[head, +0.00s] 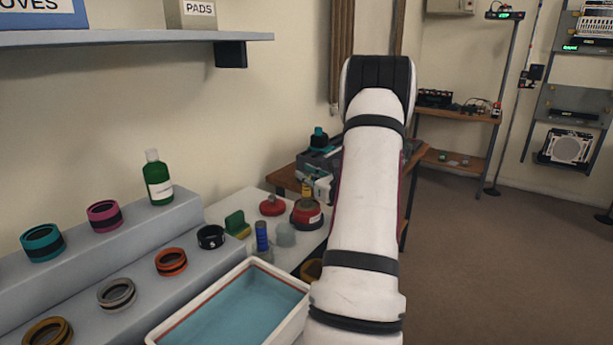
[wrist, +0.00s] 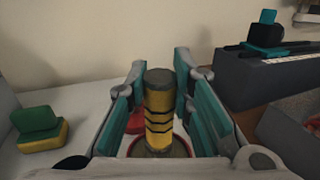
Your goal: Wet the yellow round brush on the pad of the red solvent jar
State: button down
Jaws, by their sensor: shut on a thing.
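The yellow round brush (wrist: 158,112) has black bands and a dark grey top end. It stands upright between the teal finger pads of my gripper (wrist: 156,105), which is shut on it. In the head view the brush (head: 307,189) shows above the red solvent jar (head: 306,214), with part of my gripper (head: 322,186) beside it. In the wrist view the jar's round top (wrist: 178,149) lies directly beneath the brush. The brush's lower end and the pad are hidden, so I cannot tell whether they touch.
A low red thing (head: 272,206) sits left of the jar. A green and yellow block (head: 237,224), a blue banded cylinder (head: 262,236) and a white-rimmed tray (head: 301,287) are nearer. A stepped grey stand (head: 75,295) holds several rings and a green bottle (head: 157,180).

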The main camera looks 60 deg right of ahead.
jog(key=shift+f, duration=0.1)
dwell(0.3)
jog(key=shift+r+p, duration=1.5)
jog(key=shift+r, duration=2.05)
jog(key=shift+a, duration=0.1)
